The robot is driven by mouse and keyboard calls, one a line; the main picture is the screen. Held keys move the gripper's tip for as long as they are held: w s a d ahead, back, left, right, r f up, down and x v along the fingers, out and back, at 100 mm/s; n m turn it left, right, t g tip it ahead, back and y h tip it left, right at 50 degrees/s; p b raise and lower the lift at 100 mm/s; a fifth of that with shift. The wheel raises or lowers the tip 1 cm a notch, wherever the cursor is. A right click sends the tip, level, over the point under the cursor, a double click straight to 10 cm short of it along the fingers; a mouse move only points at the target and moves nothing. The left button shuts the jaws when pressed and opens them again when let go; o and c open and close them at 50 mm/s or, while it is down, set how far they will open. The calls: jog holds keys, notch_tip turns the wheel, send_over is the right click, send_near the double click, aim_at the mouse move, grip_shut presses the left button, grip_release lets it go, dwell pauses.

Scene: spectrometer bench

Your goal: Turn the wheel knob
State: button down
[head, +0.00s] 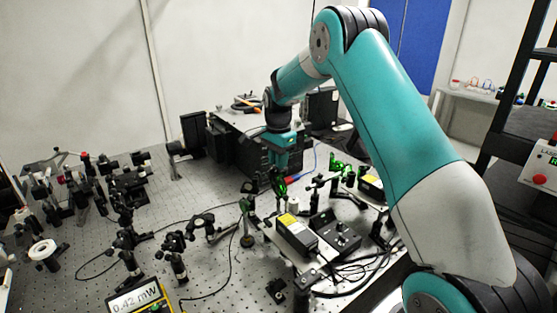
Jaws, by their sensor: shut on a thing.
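My gripper (279,172) is at the end of the teal arm and points down near the middle of the bench, in front of a black box-shaped instrument (250,155). Its jaws are shut on a small part that they mostly cover. I take this part to be the wheel knob; its rim and angle are too small and hidden to make out. A small green-tinted mount (281,187) shows just below the jaws.
The perforated optical bench (215,265) carries several black posts and mounts at left. A yellow-topped box (293,233) and a black control box (335,236) with cables stand in front of the gripper. A power meter (136,299) reads 0.42 mW at the front.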

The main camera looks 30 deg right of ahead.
jog(key=shift+m, duration=0.5)
jog(key=c, duration=1)
grip_release()
jog(key=shift+c, duration=0.2)
notch_tip(320, 180, up, 18)
jog(key=b, duration=0.3)
jog(key=shift+f, duration=0.25)
